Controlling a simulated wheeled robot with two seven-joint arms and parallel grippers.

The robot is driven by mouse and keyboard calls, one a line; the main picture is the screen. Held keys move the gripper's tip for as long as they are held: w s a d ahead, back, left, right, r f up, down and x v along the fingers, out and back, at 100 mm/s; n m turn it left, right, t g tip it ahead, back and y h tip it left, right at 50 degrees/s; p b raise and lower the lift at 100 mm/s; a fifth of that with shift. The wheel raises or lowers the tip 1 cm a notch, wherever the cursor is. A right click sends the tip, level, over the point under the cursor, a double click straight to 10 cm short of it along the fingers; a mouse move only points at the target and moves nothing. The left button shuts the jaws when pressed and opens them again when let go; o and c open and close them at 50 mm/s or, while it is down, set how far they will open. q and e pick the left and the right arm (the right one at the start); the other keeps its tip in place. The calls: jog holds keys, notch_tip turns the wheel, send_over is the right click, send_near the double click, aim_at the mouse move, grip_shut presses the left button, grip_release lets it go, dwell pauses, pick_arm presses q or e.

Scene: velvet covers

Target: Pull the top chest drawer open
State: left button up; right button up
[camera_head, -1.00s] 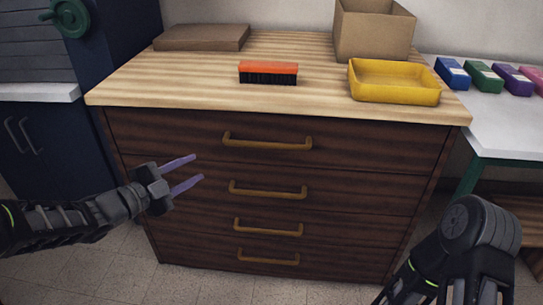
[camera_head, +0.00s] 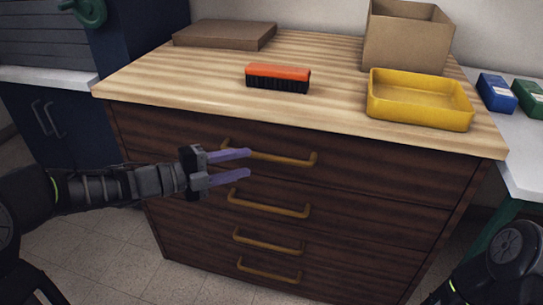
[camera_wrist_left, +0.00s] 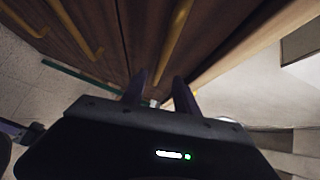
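The dark wood chest has several drawers with brass-coloured bar handles. Its top drawer (camera_head: 375,165) is shut, and the top handle (camera_head: 285,158) runs across its middle. My left gripper (camera_head: 249,163) is open, with two purple fingers pointing right. Its upper finger overlaps the left part of the top handle in the head view. In the left wrist view, the top handle (camera_wrist_left: 176,38) lines up with the gap between the fingers (camera_wrist_left: 159,76). I see no clear contact. My right gripper is out of view; only part of that arm shows at lower right.
On the light wooden top are an orange brush (camera_head: 278,77), a yellow tray (camera_head: 417,123), an open cardboard box (camera_head: 405,42) and a flat brown box (camera_head: 224,34). A dark blue cabinet stands at left, and a white table with coloured boxes at right.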

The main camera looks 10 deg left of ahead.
aim_at(264, 159)
pick_arm(q)
jog(key=b+x, duration=0.1)
jog(key=x, duration=0.6)
jog(key=shift+w+d+f+b, duration=0.1)
jog(key=shift+w+d+b, duration=0.1)
jog(key=shift+d+b, duration=0.15)
jog(key=shift+c, duration=0.5)
grip_shut()
dwell(0.6)
